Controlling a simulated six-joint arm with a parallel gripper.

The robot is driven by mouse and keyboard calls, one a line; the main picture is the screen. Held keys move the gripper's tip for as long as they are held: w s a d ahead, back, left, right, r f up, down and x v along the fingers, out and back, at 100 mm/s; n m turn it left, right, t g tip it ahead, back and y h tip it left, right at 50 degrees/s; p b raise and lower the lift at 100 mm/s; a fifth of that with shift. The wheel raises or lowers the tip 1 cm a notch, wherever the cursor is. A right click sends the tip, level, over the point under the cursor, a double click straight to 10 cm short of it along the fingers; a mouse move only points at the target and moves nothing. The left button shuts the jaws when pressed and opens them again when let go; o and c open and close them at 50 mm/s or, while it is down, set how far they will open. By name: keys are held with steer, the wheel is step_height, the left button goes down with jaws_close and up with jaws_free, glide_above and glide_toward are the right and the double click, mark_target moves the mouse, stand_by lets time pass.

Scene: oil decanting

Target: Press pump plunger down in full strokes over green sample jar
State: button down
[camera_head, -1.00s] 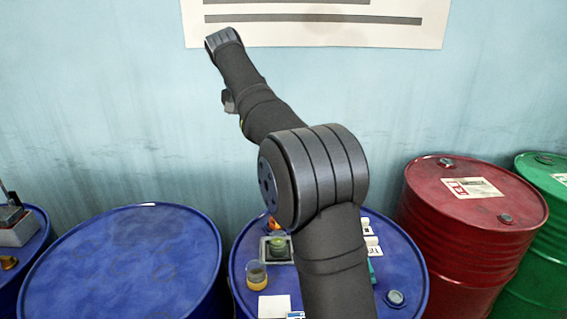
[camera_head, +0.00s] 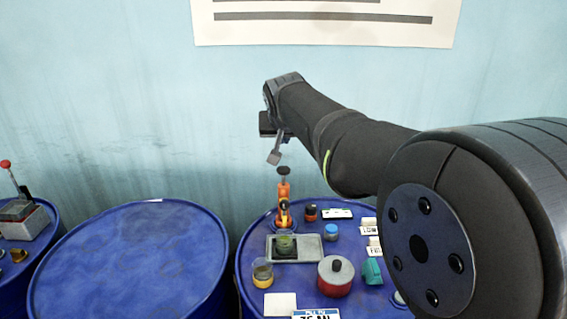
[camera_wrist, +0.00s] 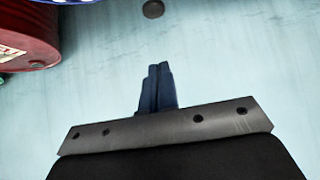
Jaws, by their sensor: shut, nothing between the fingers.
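The orange pump (camera_head: 284,196) stands upright on the blue drum, with a dark round plunger knob (camera_head: 284,171) raised on top. The green sample jar (camera_head: 284,243) sits on a grey tray just in front of the pump's base. My gripper (camera_head: 274,159) is shut and empty. Its tips point down, a little above and left of the knob in the head view, and look apart from it. In the wrist view my shut fingers (camera_wrist: 158,72) point towards a brown round disc (camera_wrist: 153,9) at the top edge, which looks like the knob, with a gap between.
The drum top also holds a yellow-filled jar (camera_head: 262,272), a red pot (camera_head: 335,276), a blue-capped item (camera_head: 331,231), a small dark-orange jar (camera_head: 311,212) and a teal object (camera_head: 372,271). An empty blue drum (camera_head: 130,262) stands left. My arm hides the right side.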

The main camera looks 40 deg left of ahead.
glide_above(284, 174)
steer(key=f, duration=0.7)
steer(key=shift+w+a+f, duration=0.15)
steer(key=shift+a+f, duration=0.05)
steer(key=shift+f, duration=0.05)
step_height(284, 174, down, 2)
steer(key=shift+f, duration=0.8)
steer(key=shift+d+f, duration=0.1)
steer(key=shift+f, duration=1.8)
